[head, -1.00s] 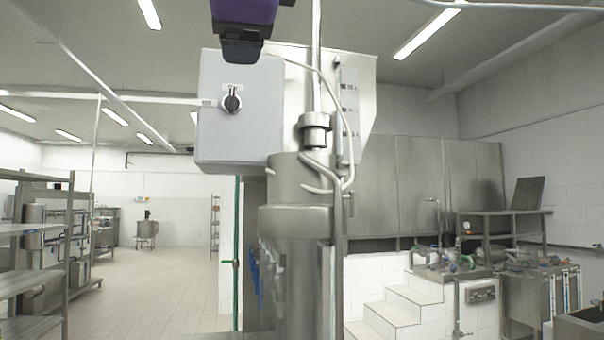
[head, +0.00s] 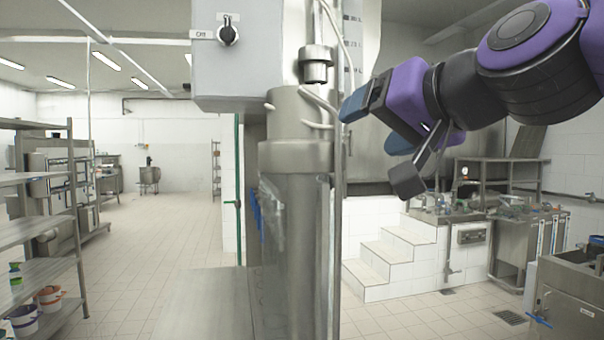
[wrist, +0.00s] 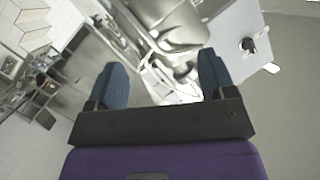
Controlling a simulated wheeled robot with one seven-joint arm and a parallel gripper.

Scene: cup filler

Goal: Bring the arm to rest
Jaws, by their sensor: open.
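My gripper (head: 375,125) is at the right of the head view, on the purple and black arm that comes in from the right edge. Its blue fingers point left, towards the steel cup filler (head: 297,135), and overlap its right edge in the picture. In the wrist view my gripper (wrist: 165,85) shows two blue fingers spread wide apart with nothing between them. The grey control box (head: 240,65) with a black knob (head: 228,35) is at the top of the head view. It also shows tilted in the wrist view (wrist: 235,30).
White tiled steps (head: 385,262) rise right of the filler. Steel shelves (head: 45,245) holding buckets stand at the left. A steel sink unit (head: 570,295) is at the lower right. Open tiled floor (head: 150,240) lies between the shelves and the filler.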

